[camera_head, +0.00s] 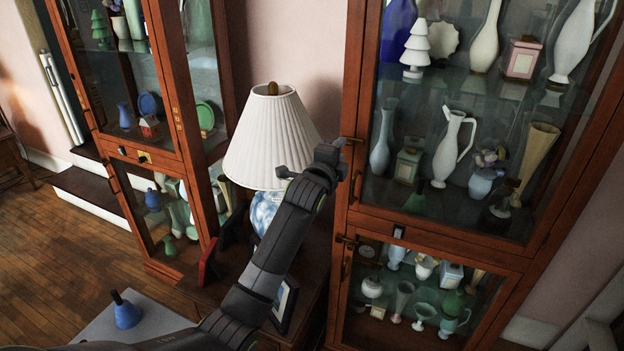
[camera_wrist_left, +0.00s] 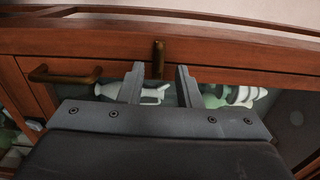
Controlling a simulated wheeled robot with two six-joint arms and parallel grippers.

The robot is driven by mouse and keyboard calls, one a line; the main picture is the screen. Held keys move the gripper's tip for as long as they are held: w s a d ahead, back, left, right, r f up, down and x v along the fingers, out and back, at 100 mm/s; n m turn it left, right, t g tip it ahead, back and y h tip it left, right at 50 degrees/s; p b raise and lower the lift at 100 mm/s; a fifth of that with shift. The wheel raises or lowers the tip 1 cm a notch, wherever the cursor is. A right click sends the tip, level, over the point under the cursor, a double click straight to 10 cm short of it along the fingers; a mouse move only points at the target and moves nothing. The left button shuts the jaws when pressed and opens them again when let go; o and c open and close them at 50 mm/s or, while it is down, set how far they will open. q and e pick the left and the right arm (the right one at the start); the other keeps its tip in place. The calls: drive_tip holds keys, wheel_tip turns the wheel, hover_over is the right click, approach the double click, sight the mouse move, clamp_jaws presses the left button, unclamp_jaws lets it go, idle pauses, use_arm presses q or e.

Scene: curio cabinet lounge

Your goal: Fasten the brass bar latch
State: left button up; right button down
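The brass bar latch (camera_wrist_left: 158,60) sits on the wooden edge of the right cabinet (camera_head: 339,215). In the left wrist view it stands upright in the picture, straight ahead of the gap between my fingers. My left gripper (camera_wrist_left: 160,84) is open and empty, with a finger on each side of the bar's line; I cannot tell whether either touches it. In the head view my left gripper (camera_head: 339,150) is at the upper door's left edge and hides part of the latch area. A brass door handle (camera_wrist_left: 65,74) lies to the left. My right gripper is not in view.
The cabinet's glass doors show vases and figurines. A second brass latch (camera_head: 347,240) is on its lower door. A white-shaded lamp (camera_head: 270,140) stands close beside my left arm. Another cabinet (camera_head: 168,90) is at left. A blue bell (camera_head: 126,312) stands on a grey surface.

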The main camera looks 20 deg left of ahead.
use_arm(q)
drive_tip(key=s+b, duration=0.2)
drive_tip(key=s, duration=1.2)
drive_tip(key=shift+a+b, duration=0.35)
drive_tip(key=shift+b, duration=0.05)
drive_tip(key=shift+r, duration=0.1)
drive_tip(key=w+a+f+n+g+y, duration=0.1)
drive_tip(key=a+f+n+g, duration=0.15)
drive_tip(key=f, duration=0.95)
drive_tip(key=a+f+n+g, duration=0.1)
drive_tip(key=f+n+g, duration=0.15)
drive_tip(key=f, duration=0.95)
drive_tip(key=s+a+f+n+g, duration=0.25)
drive_tip(key=s+f, duration=0.25)
drive_tip(key=f, duration=0.6)
drive_tip(key=s+a+f+n+g, duration=0.1)
drive_tip(key=s+f+n, duration=0.35)
drive_tip(key=f, duration=0.75)
drive_tip(key=s+f+n+g, duration=0.2)
drive_tip(key=s+f, duration=0.6)
drive_tip(key=s, duration=0.6)
drive_tip(key=s+f+n+g, duration=0.2)
drive_tip(key=s+f, duration=0.6)
drive_tip(key=s, duration=0.7)
drive_tip(key=s+f+n+g, duration=0.3)
drive_tip(key=s+f, duration=0.5)
drive_tip(key=s, duration=0.7)
drive_tip(key=shift+s+a+g+y, duration=0.15)
drive_tip(key=shift+s+g+y, duration=0.15)
drive_tip(key=shift+g, duration=0.35)
